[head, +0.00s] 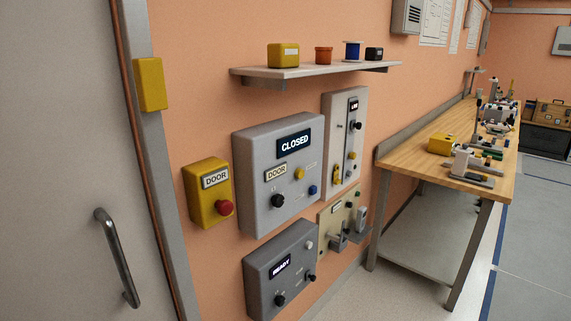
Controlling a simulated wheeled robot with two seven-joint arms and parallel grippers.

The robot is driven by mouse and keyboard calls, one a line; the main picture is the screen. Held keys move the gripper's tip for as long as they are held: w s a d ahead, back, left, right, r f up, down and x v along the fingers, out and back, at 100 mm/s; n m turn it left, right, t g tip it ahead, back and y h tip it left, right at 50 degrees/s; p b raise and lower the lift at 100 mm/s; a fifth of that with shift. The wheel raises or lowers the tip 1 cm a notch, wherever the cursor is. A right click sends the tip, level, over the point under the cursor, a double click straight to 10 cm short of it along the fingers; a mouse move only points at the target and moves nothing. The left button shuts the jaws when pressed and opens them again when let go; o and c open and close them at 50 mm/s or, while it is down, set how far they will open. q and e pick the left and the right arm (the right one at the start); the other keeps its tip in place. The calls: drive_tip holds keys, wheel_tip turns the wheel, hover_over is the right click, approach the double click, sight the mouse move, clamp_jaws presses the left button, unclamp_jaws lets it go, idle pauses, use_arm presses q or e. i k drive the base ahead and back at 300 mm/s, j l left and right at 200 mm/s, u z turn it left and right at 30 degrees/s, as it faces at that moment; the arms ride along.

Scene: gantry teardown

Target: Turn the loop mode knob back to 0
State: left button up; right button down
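No label naming a loop mode knob is readable, so I cannot tell which knob it is. The tall light panel (330,125) has a small dark display and a black knob (356,126) at its upper right. The grey panel (250,165) reading "CLOSED" and "DOOR" has a black knob (278,201) at lower left. The lower grey box (262,285) with a "READY" display has a black knob (280,300) and other small controls. The knob settings are too small to read. Neither of my grippers shows in the head view.
A yellow box (196,183) with a red button hangs left of the panels. A shelf (300,72) with small items sticks out above. A cream panel (327,222) with protruding holders is at lower right. A wooden workbench (425,160) stands right; a grey door (60,150) is left.

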sight(277, 201)
drive_tip(key=i+j+u, duration=0.15)
drive_tip(key=i+u, duration=0.15)
drive_tip(key=u, duration=0.2)
drive_tip(key=i+u, duration=0.25)
drive_tip(key=u, duration=0.2)
